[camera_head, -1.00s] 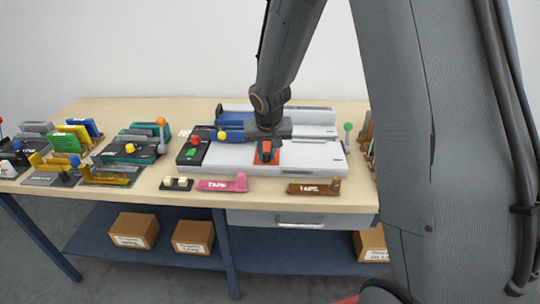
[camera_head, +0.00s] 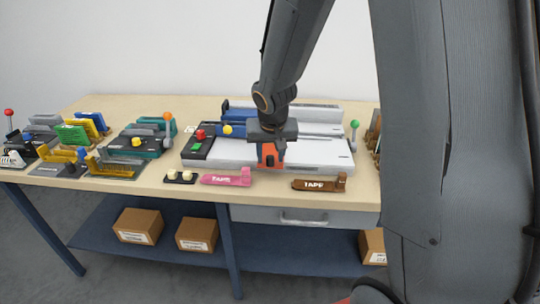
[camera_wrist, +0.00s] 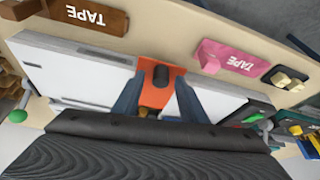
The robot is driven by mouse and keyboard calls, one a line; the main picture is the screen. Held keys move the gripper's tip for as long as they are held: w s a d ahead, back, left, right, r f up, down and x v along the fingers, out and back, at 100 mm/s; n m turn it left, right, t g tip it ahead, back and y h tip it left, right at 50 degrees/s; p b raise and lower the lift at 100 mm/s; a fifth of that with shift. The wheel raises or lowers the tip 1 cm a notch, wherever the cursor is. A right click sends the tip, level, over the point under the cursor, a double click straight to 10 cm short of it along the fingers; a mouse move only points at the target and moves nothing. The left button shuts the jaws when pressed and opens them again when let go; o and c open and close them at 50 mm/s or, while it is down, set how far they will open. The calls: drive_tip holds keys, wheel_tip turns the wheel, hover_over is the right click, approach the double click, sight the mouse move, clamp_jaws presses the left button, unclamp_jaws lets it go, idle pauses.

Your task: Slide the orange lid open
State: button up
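The orange lid (camera_head: 262,160) sits on the front of a long white and grey unit (camera_head: 320,155) on the workbench. In the wrist view the orange lid (camera_wrist: 156,96) carries a dark round knob (camera_wrist: 161,76). My gripper (camera_head: 270,155) is above the lid, pointing down, and partly hides it. In the wrist view the two fingers of my gripper (camera_wrist: 158,92) are apart, one on each side of the orange lid. Whether they touch it cannot be told. Nothing is visibly held.
A pink tape dispenser (camera_head: 228,178) and a brown one (camera_head: 320,184) lie along the bench's front edge, beside a small block with two pale knobs (camera_head: 180,177). Coloured fixtures with ball-topped levers crowd the left. A green-topped lever (camera_head: 354,137) stands at the right.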

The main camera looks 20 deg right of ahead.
drive_tip(key=v, duration=0.7)
drive_tip(key=shift+r, duration=0.35)
drive_tip(key=shift+s, duration=0.15)
drive_tip(key=s+f+n+g, duration=0.1)
drive_tip(key=s+f+g, duration=0.1)
drive_tip(key=s, duration=0.7)
drive_tip(key=s+f+n+g+y, duration=0.1)
drive_tip(key=s+f, duration=0.3)
drive_tip(key=s, duration=0.5)
drive_tip(key=shift+s+a+f+n+g, duration=0.25)
drive_tip(key=shift+a+f+n+g, duration=0.05)
drive_tip(key=shift+n+g, duration=0.1)
